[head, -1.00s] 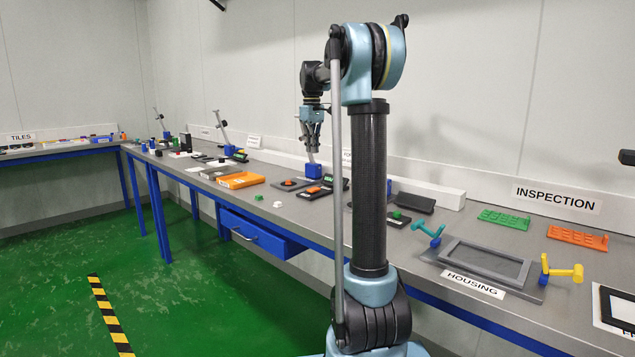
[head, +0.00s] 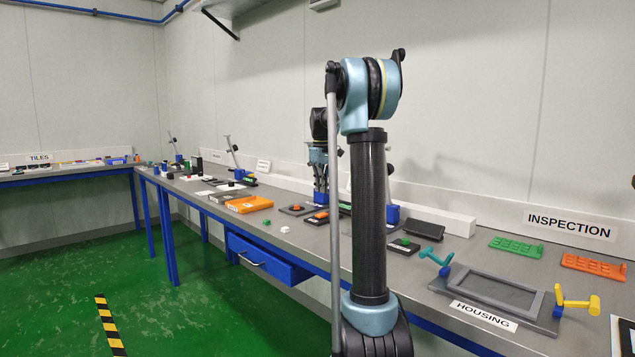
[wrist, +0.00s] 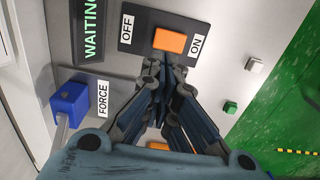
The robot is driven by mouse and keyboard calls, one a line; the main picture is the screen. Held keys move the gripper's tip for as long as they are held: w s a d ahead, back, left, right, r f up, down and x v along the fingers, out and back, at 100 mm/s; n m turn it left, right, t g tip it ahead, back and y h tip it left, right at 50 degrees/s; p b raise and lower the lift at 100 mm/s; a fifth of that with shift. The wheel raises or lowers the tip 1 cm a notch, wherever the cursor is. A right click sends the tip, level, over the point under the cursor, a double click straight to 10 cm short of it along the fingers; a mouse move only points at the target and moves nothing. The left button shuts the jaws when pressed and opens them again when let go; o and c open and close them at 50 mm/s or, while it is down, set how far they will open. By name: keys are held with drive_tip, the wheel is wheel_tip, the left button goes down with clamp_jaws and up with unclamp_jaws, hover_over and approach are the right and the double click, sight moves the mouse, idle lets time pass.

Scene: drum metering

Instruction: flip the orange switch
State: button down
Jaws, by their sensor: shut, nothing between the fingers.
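The orange switch (wrist: 170,40) is a rocker on a dark plate between OFF and ON labels in the wrist view. It also shows as a small orange patch on the bench in the head view (head: 321,215). My gripper (wrist: 158,80) is shut and empty, with its fingertips just below the switch in the wrist picture. Whether they touch the switch or hover above it, I cannot tell. In the head view my gripper (head: 320,193) hangs low over the bench near the switch, partly behind my arm.
A WAITING display (wrist: 90,30) lies left of the switch plate. A blue block with a lever (wrist: 70,103) stands by the FORCE label. Small white (wrist: 254,66) and green (wrist: 230,108) blocks lie right of it. An orange tray (head: 248,204) is further left along the bench.

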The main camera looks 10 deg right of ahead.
wheel_tip(320, 180, down, 8)
drive_tip(key=shift+f, duration=0.1)
idle(0.5)
drive_tip(key=shift+w+d+f, duration=0.1)
drive_tip(key=shift+w+f, duration=0.05)
drive_tip(key=shift+f, duration=0.05)
drive_tip(key=shift+s+a+r, duration=0.2)
drive_tip(key=shift+s+a, duration=0.3)
drive_tip(key=shift+a, duration=0.15)
idle(0.3)
wheel_tip(320, 180, up, 14)
drive_tip(key=w+d, duration=0.1)
drive_tip(key=d, duration=0.1)
drive_tip(key=shift+w+f, duration=0.15)
drive_tip(key=shift+w, duration=0.2)
drive_tip(key=shift+d, duration=0.1)
